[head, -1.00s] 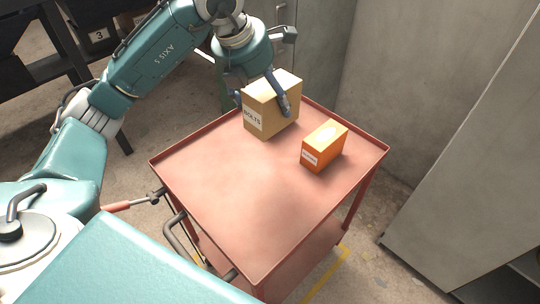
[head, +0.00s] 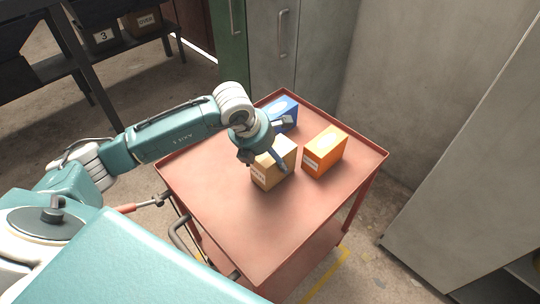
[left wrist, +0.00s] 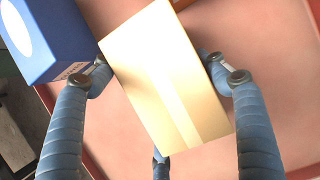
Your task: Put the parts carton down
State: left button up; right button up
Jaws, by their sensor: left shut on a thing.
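The parts carton (head: 274,166) is a tan box with a dark-lettered label. My left gripper (head: 266,158) reaches down from above and is shut on it, with blue fingers on its sides. In the left wrist view the carton (left wrist: 168,80) sits tilted in the picture between the fingers (left wrist: 163,85), a pale tape strip along its face. The carton is over the red cart top (head: 235,220), left of the orange box; I cannot tell whether its base touches the surface. My right gripper is out of view.
An orange box (head: 325,150) stands close to the carton's right. A blue box (head: 286,110) stands behind, partly hidden by my arm; it also shows in the left wrist view (left wrist: 45,40). The cart's front half is clear. Grey cabinets (head: 275,40) stand behind.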

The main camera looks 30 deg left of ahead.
pick_arm(q)
jog(key=shift+f, duration=0.1)
jog(key=o, duration=1.3)
jog(key=shift+c, duration=0.2)
jog(key=shift+o, duration=1.1)
jog(key=shift+s+r, duration=0.1)
jog(key=shift+r, duration=0.4)
jog(key=b+v, duration=0.2)
jog(key=v, duration=0.7)
jog(key=shift+s+a+r, duration=0.1)
jog(key=shift+s+r, duration=0.1)
jog(key=shift+r, duration=0.05)
jog(key=shift+s+a+r, duration=0.1)
jog(key=shift+s+r, duration=0.15)
jog(key=shift+r, duration=0.4)
